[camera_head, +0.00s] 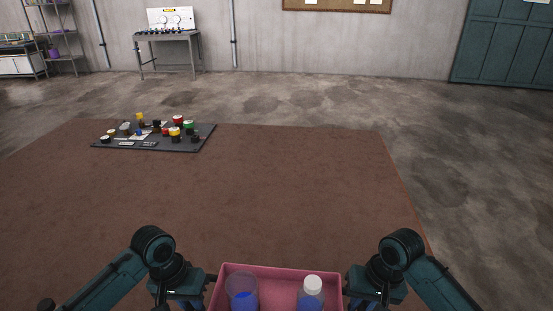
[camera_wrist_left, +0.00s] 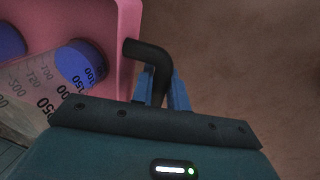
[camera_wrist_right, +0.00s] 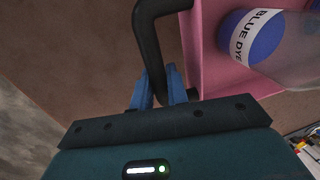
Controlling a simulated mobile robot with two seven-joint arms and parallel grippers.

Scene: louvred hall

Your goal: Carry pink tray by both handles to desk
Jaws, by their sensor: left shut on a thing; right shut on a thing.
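The pink tray (camera_head: 280,271) is at the bottom middle of the head view, held between my two arms. A clear beaker (camera_head: 242,291) with blue contents stands in its left part. A white-capped bottle (camera_head: 312,292) with blue contents stands in its right part; its label reads BLUE DYE in the right wrist view (camera_wrist_right: 262,38). My left gripper (camera_wrist_left: 163,92) is shut on the tray's black left handle (camera_wrist_left: 150,52). My right gripper (camera_wrist_right: 158,88) is shut on the black right handle (camera_wrist_right: 147,40). The tray's near side is cut off in the head view.
A brown mat (camera_head: 290,190) covers the floor ahead. A dark board (camera_head: 180,143) with several small coloured items lies on it at left. A grey desk (camera_head: 167,38) with a white panel stands at the back wall, beside a shelf (camera_head: 62,50). Bare floor (camera_head: 300,95) lies between.

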